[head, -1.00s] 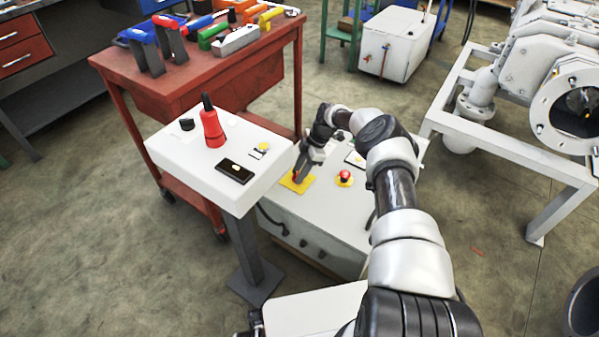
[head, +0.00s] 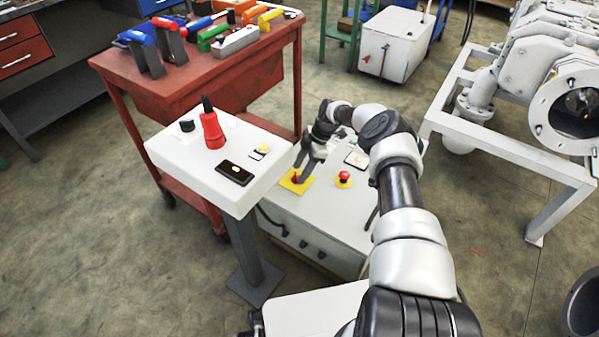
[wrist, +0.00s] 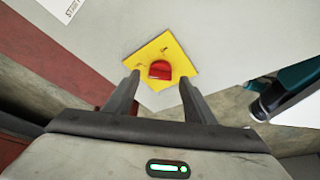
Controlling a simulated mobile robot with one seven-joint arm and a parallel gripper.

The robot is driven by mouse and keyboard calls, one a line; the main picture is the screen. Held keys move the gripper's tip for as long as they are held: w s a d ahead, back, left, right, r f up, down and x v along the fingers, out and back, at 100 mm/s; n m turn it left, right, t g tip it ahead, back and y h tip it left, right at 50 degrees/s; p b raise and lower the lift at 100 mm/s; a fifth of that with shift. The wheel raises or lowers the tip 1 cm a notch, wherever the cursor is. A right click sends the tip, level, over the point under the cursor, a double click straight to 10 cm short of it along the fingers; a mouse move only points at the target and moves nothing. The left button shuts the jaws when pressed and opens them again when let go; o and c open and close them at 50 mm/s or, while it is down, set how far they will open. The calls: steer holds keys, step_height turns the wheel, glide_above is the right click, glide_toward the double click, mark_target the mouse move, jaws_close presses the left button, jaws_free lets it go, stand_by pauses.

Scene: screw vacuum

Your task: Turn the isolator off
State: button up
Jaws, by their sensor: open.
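The isolator is a red knob on a square yellow plate (head: 293,186), set on the near-left part of the light grey cabinet top (head: 330,213). In the wrist view the red knob (wrist: 160,70) shows near the centre of the plate (wrist: 143,64), with small dark marks beside it that I cannot read. My gripper (wrist: 159,86) is open and empty. Its two fingers appear on either side of the knob, just short of it, with a gap on both sides. In the head view my gripper (head: 305,168) is just above the plate.
A white-framed machine (head: 510,140) stands at right.

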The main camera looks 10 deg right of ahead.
steer(key=p+v, duration=0.2)
steer(key=v, duration=1.3)
steer(key=shift+d+r+p, duration=0.2)
steer(key=shift+p, duration=0.1)
steer(key=shift+r, duration=0.1)
